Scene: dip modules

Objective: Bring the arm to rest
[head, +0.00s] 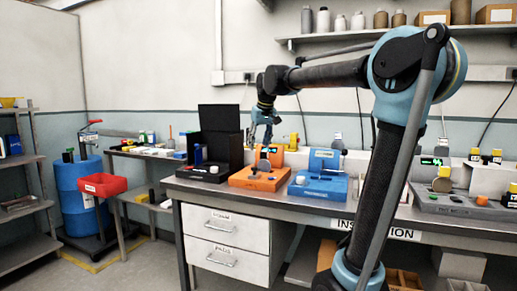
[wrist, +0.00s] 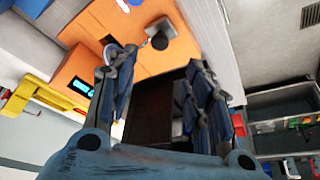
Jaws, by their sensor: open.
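My arm is raised and bent, reaching from the right of the head view over the workbench (head: 340,208). My gripper (head: 262,134) hangs above the bench between the black open-lidded box (head: 222,146) and the orange module (head: 258,180). In the wrist view my gripper (wrist: 165,100) has its fingers spread apart, with nothing held between them. A dark surface shows between the fingers.
A blue module (head: 318,188) and a grey module (head: 462,205) stand along the bench. A wall shelf (head: 380,34) with bottles and boxes is above. At left are a red bin (head: 102,185), a blue drum (head: 78,200) and a side table (head: 150,152).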

